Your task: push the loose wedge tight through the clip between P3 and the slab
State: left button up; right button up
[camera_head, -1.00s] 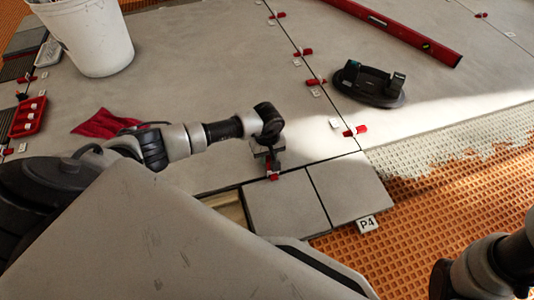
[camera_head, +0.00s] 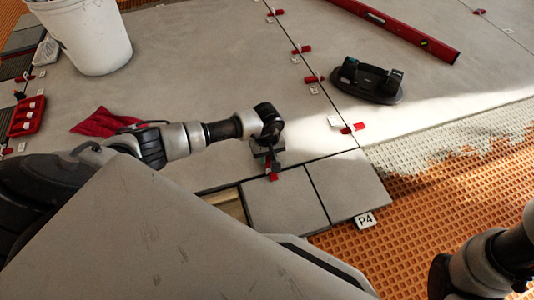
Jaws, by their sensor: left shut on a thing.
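My left gripper (camera_head: 271,165) points down at the joint between the large grey slab (camera_head: 210,110) and the small tiles in front of it. It is shut on a small red wedge (camera_head: 272,177) at the slab's front edge. The clip there is hidden by the gripper and wedge. The small tile just below the wedge (camera_head: 285,207) lies left of the tile with the P4 tag (camera_head: 366,220). No P3 tag is visible. My right arm shows at the lower right; its gripper is out of frame.
Several red wedges with white clips, such as one at the slab corner (camera_head: 352,128), sit along the joints. A black suction lifter (camera_head: 367,82), a red level (camera_head: 400,32), a white bucket (camera_head: 88,35), a red cloth (camera_head: 103,122) and a red tray (camera_head: 27,115) rest on the slabs.

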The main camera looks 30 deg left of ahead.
pick_arm(q)
jog(key=shift+d, duration=0.15)
jog(key=o, duration=0.9)
notch_tip(320, 180, up, 11)
jog(key=p, duration=0.7)
